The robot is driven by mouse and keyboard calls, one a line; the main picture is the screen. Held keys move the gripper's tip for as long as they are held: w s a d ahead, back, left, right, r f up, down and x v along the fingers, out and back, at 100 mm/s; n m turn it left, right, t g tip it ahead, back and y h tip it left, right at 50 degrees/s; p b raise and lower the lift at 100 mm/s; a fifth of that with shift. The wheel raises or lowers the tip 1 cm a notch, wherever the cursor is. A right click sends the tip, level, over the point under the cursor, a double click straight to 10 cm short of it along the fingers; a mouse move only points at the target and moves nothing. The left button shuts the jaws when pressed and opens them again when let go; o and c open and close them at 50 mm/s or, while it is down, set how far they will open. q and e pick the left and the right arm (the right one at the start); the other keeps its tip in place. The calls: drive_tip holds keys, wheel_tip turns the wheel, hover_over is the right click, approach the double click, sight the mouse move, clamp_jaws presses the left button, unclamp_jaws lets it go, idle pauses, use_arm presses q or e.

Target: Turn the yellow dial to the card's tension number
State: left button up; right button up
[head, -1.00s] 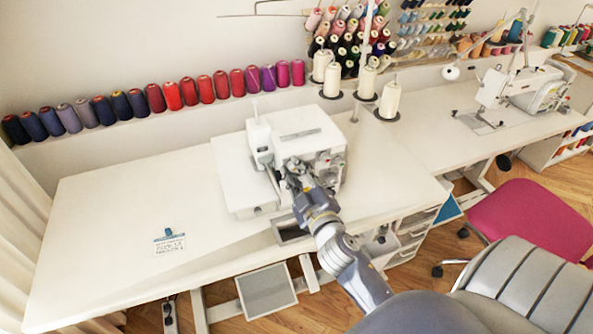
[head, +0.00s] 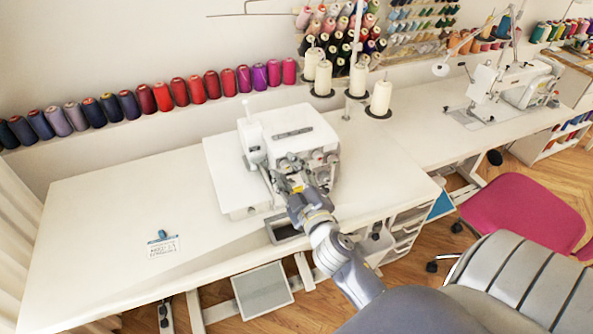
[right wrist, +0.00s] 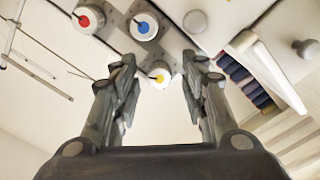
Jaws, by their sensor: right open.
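The white sewing machine (head: 292,128) stands on the long white table. Its yellow dial (right wrist: 160,77) shows in the right wrist view, with the blue dial (right wrist: 144,27) and red dial (right wrist: 88,19) beyond it. My right gripper (head: 288,166) is at the machine's front. In the right wrist view its open fingers (right wrist: 160,80) stand either side of the yellow dial with gaps; I cannot tell how deep they reach. The card (head: 164,248) lies flat on the table's left part; its writing is too small to read. My left gripper is out of view.
A small blue object (head: 162,234) is at the card's top edge. White thread cones (head: 322,78) stand behind the machine. Coloured spools (head: 163,97) line the wall ledge. A pink chair (head: 522,212) is at the right. The table's left part is mostly clear.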

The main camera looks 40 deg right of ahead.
drive_tip(key=v, duration=1.1)
drive_tip(key=shift+s, duration=0.35)
drive_tip(key=shift+a, duration=0.15)
